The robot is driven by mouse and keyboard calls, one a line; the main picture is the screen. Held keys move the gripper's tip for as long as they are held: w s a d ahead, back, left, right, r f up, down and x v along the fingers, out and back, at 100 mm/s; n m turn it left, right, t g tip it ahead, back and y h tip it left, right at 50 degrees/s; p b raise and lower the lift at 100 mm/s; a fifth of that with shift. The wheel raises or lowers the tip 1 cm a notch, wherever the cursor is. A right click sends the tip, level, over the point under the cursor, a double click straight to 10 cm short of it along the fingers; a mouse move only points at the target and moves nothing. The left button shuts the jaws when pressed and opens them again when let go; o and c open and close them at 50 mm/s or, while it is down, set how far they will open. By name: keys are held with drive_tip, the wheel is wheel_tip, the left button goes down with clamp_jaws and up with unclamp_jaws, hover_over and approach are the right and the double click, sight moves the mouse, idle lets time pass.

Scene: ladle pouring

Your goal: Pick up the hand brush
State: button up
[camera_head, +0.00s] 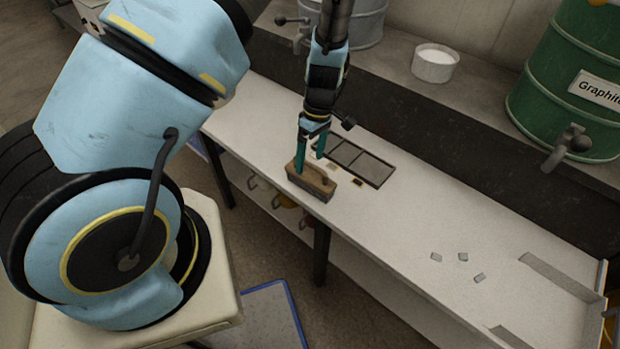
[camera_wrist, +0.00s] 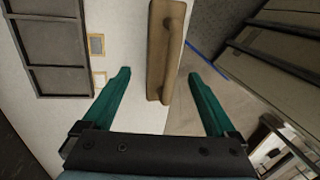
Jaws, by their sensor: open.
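The hand brush (camera_head: 311,183) lies on the white bench near its front edge, a brown wooden block with a raised handle on top and darker bristles below. In the wrist view the hand brush (camera_wrist: 163,50) runs lengthwise up the picture, between the lines of the two fingers. My gripper (camera_head: 308,160) points down over the brush with its green fingers apart. In the wrist view my gripper (camera_wrist: 157,80) is open, one finger on each side of the brush's near end, with nothing clamped. Whether a finger touches the brush cannot be told.
A dark compartmented tray (camera_head: 358,162) lies just behind the brush, with small tan pieces (camera_head: 357,182) beside it. Small grey pieces (camera_head: 463,257) lie farther right on the bench (camera_head: 400,225). A white tub (camera_head: 434,64) and green drum (camera_head: 565,75) stand on the back ledge. The bench middle is clear.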

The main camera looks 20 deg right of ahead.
sight(309, 173)
drive_tip(key=shift+s+a+f+p, duration=0.15)
drive_tip(key=shift+f+p, duration=0.05)
drive_tip(key=shift+f, duration=0.55)
drive_tip(key=shift+s+a+f+p, duration=0.1)
drive_tip(key=shift+s+f+p, duration=0.1)
drive_tip(key=shift+f, duration=0.55)
drive_tip(key=shift+s+a+f+p, duration=0.15)
drive_tip(key=shift+f+p, duration=0.05)
drive_tip(key=shift+f, duration=0.55)
clamp_jaws()
